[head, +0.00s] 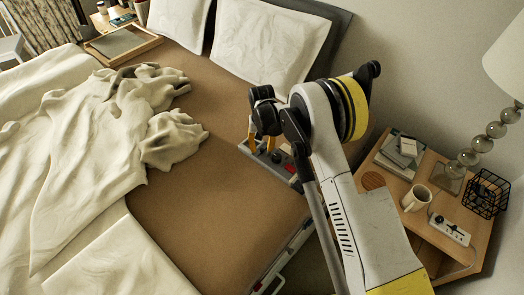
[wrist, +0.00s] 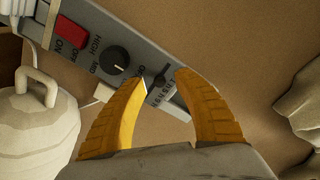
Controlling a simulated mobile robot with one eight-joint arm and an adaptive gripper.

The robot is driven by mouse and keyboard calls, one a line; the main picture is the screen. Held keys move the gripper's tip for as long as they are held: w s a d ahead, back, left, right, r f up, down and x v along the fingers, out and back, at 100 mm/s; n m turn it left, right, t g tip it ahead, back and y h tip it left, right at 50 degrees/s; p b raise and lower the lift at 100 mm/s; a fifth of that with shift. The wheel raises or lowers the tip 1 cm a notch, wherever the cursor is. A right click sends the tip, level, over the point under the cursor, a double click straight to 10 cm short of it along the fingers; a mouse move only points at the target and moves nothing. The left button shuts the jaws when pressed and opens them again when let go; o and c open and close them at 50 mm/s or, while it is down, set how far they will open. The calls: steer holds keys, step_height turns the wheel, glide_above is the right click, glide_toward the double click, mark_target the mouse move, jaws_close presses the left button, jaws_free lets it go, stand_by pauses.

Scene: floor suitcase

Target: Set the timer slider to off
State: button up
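A grey control panel (wrist: 112,27) runs diagonally across the wrist view and carries a red ON/OFF switch (wrist: 70,32), a round black knob (wrist: 115,60) marked HIGH and MID, and a small dark slider (wrist: 162,77) in a slot. The lettering beside the slider is only partly readable. My gripper (wrist: 162,76) is open, its two yellow curved fingers apart, with the slider showing between the tips. I cannot tell whether a finger touches it. In the head view the panel (head: 262,154) lies on the bed, partly hidden by my arm, with my gripper (head: 261,142) above it.
A pale rounded object with a loop handle (wrist: 35,115) is at the left of the wrist view. Rumpled bedding (head: 115,130) covers the bed's left. A bedside table (head: 450,242) with a mug (head: 415,198), wire basket (head: 487,195) and lamp stands right. The brown bed surface is mostly clear.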

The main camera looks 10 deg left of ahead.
mark_target(257, 157)
steer(key=shift+f, duration=0.3)
jaws_close()
steer(key=shift+s+a, duration=0.35)
steer(key=shift+s, duration=0.2)
steer(key=shift+s+a, duration=0.3)
steer(key=shift+s, duration=0.25)
jaws_free()
steer(key=shift+s, duration=0.1)
steer(key=shift+r, duration=0.15)
step_height(257, 157, up, 12)
